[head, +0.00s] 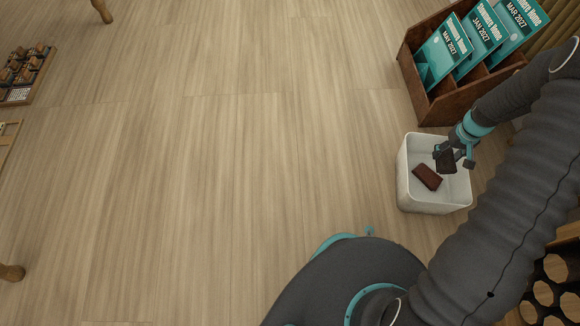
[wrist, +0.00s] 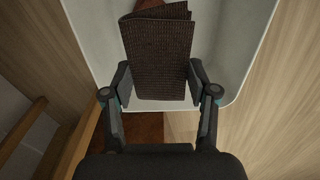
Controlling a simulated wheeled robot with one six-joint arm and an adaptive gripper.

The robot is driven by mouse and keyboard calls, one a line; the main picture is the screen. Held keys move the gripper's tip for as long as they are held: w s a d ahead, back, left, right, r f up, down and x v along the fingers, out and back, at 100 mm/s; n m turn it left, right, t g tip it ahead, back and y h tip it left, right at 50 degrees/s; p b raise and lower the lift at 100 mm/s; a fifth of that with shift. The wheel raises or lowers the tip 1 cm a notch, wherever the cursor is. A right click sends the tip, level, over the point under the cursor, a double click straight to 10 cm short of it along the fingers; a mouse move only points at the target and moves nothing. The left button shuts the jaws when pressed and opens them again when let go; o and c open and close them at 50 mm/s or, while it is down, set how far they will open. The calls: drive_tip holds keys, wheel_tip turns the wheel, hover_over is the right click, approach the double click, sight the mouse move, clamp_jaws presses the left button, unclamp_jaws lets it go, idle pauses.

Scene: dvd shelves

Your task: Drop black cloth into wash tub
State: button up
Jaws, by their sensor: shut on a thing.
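The wash tub is a white, open-topped rectangular bin (head: 412,194) on the wooden floor at the right of the head view. My gripper (head: 455,160) is over the tub's opening, shut on a folded black cloth (head: 446,161). In the wrist view the cloth (wrist: 158,60) hangs between the fingers of my gripper (wrist: 158,85), with the white tub (wrist: 92,30) beneath it. A dark reddish-brown folded cloth (head: 427,177) lies on the tub's floor. In the wrist view the held cloth hides most of it.
A brown wooden magazine rack (head: 437,108) with several teal magazines stands just behind the tub. A shelf with round dark openings (head: 555,268) is at the lower right. A tray of small items (head: 24,75) is at the far left. The middle floor is clear.

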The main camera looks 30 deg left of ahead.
wheel_tip(320, 180, down, 2)
drive_tip(key=shift+b, duration=0.35)
drive_tip(key=o, duration=1.1)
wheel_tip(320, 180, up, 12)
drive_tip(key=shift+r, duration=0.1)
